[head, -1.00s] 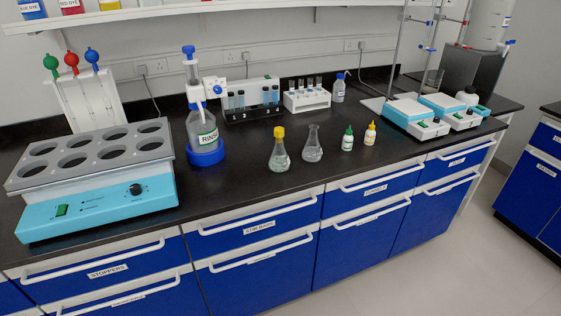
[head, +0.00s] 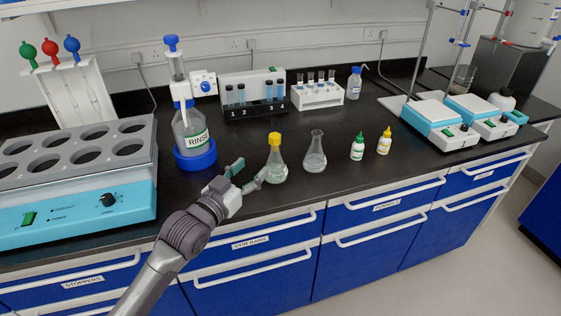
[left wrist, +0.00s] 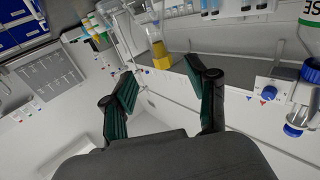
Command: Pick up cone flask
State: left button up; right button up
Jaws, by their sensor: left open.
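A cone flask with a yellow cap (head: 276,170) stands upright on the black bench in the head view. A second, uncapped clear cone flask (head: 315,158) stands just to its right. My left gripper (head: 247,176) is open and empty, to the left of the yellow-capped flask. One fingertip appears close to that flask's lower left side; I cannot tell whether it touches. In the left wrist view, my left gripper (left wrist: 166,85) has its fingers spread, with the yellow-capped flask (left wrist: 153,32) beyond them and nothing between them. My right gripper is not in view.
Green-capped (head: 357,150) and yellow-capped (head: 384,145) dropper bottles stand right of the flasks. A tube rack (head: 317,97) is behind. A blue heating block (head: 80,208) is at left.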

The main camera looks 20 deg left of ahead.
aim_at(272, 149)
pick_arm(q)
jog(key=x, duration=0.4)
jog(key=shift+w+d+r, duration=0.1)
jog(key=shift+w, duration=0.25)
jog(key=x, duration=0.3)
jog(key=shift+p, duration=0.3)
jog(key=x, duration=0.3)
jog(key=shift+w, duration=0.25)
jog(key=shift+w+d, duration=0.1)
jog(key=shift+w, duration=0.05)
jog(key=c, duration=0.7)
grip_shut()
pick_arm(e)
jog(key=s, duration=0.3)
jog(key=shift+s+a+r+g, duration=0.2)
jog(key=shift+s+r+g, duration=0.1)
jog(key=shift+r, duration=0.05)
